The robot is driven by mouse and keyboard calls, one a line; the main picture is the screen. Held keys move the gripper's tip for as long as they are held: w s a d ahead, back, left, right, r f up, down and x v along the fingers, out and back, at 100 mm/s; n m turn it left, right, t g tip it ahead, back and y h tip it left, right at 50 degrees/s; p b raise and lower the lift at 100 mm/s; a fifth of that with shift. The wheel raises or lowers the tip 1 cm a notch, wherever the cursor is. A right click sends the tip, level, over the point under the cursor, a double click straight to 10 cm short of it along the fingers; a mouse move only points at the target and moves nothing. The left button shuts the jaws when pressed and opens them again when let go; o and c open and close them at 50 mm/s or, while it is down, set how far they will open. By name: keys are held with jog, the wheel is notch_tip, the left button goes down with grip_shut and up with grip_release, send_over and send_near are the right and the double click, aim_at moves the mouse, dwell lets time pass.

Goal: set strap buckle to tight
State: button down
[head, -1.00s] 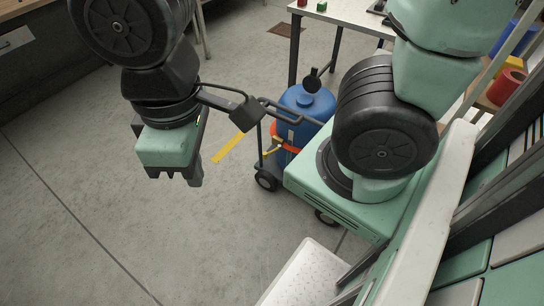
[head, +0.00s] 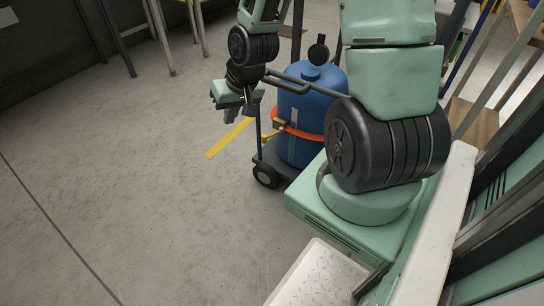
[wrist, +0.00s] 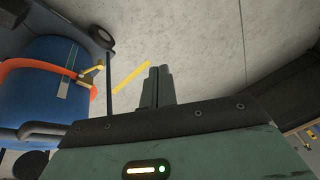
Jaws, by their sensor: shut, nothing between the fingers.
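A blue cylinder (head: 318,98) stands upright on a dark wheeled cart. An orange strap (head: 306,133) runs around it, with a yellow-orange strap buckle (head: 277,123) on its left side. In the wrist view the strap (wrist: 45,66) and the buckle (wrist: 92,73) show at the left. My gripper (head: 217,99) is shut and empty, to the left of the buckle and apart from it. In the wrist view its closed fingers (wrist: 160,70) point away over bare floor. I cannot tell the buckle's exact setting.
The cart's dark tubular handle (head: 315,88) reaches left from the cylinder, close to my wrist. A cart wheel (head: 266,174) rests on the floor. A yellow floor stripe (head: 229,138) lies left of the cart. The floor at left is clear. Table legs stand at the back.

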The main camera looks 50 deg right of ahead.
aim_at(272, 135)
jog(key=s+d+f+m+t+h+b, duration=0.1)
jog(key=d+f+m+b, duration=0.3)
jog(key=d+f, duration=0.6)
jog(key=s+d+f+m+t+h+b, duration=0.2)
jog(key=s+d+f+m+b, duration=0.2)
jog(key=d+f+b, duration=0.4)
jog(key=d+f, duration=0.1)
jog(key=d, duration=0.2)
jog(key=shift+s+f+m+h, duration=0.15)
jog(key=shift+f+m+h, duration=0.15)
jog(key=shift+f, duration=0.1)
jog(key=shift+f, duration=0.1)
jog(key=w+f+b, duration=0.6)
jog(key=w+f, duration=0.1)
jog(key=w, duration=0.2)
jog(key=shift+w+d+f+b, duration=0.25)
jog(key=shift+d+f+b, duration=0.05)
jog(key=shift+d+f, duration=0.15)
jog(key=shift+w+r+m+p, duration=0.1)
jog(key=shift+w+m+p, duration=0.1)
jog(key=shift+m+p, duration=0.1)
